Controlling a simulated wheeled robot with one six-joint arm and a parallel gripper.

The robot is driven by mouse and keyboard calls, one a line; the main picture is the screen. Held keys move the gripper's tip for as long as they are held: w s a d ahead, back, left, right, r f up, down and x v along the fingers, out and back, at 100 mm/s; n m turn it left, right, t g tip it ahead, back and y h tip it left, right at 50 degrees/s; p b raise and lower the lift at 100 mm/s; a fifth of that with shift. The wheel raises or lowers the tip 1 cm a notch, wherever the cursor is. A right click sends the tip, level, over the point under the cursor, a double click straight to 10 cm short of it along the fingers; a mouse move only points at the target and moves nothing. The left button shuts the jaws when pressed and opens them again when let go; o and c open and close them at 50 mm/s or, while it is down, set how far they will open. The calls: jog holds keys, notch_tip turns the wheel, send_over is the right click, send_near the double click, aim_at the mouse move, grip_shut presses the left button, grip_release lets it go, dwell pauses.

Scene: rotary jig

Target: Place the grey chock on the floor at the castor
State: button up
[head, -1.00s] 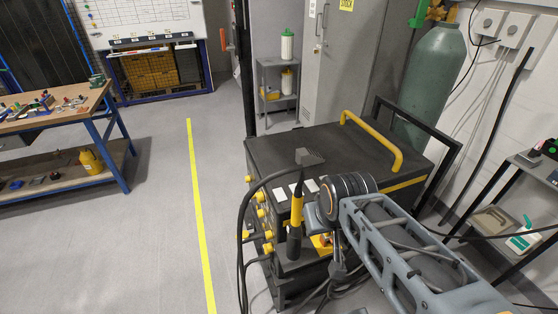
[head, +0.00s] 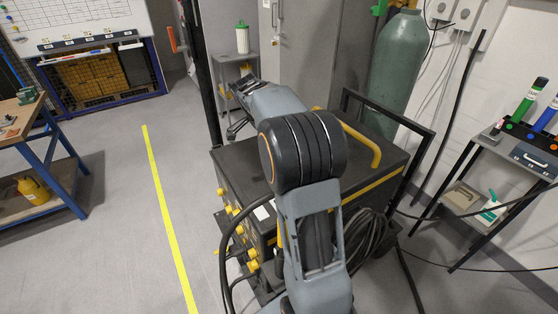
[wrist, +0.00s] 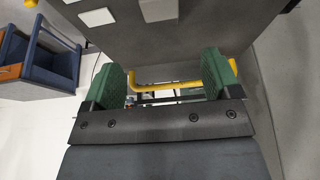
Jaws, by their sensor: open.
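My gripper (wrist: 165,76) is open, its two green pads apart with nothing held between them. In the head view my arm reaches over the dark machine (head: 385,160), and its end is beyond the machine's left rear corner. I cannot make out the grey chock in either current view. The castor at floor level cannot be made out either. In the wrist view the machine's yellow handle (wrist: 180,86) shows behind the gap between the pads, apart from them.
A yellow floor line (head: 168,220) runs left of the machine, with open grey floor around it. A workbench (head: 35,160) stands at the left. A grey cabinet (head: 310,50) and a green gas cylinder (head: 400,60) stand behind. A cable hangs along the machine's left side.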

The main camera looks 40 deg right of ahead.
jog(key=p+x, duration=0.1)
jog(key=x, duration=0.6)
jog(key=shift+w+d+f, duration=0.1)
jog(key=shift+w+f, duration=0.05)
jog(key=shift+f, duration=0.1)
jog(key=shift+p+x, duration=0.9)
jog(key=shift+x, duration=1.95)
jog(key=shift+d+r, duration=0.1)
jog(key=shift+c, duration=0.4)
jog(key=c, duration=1)
jog(key=shift+c, duration=0.9)
jog(key=shift+r, duration=0.15)
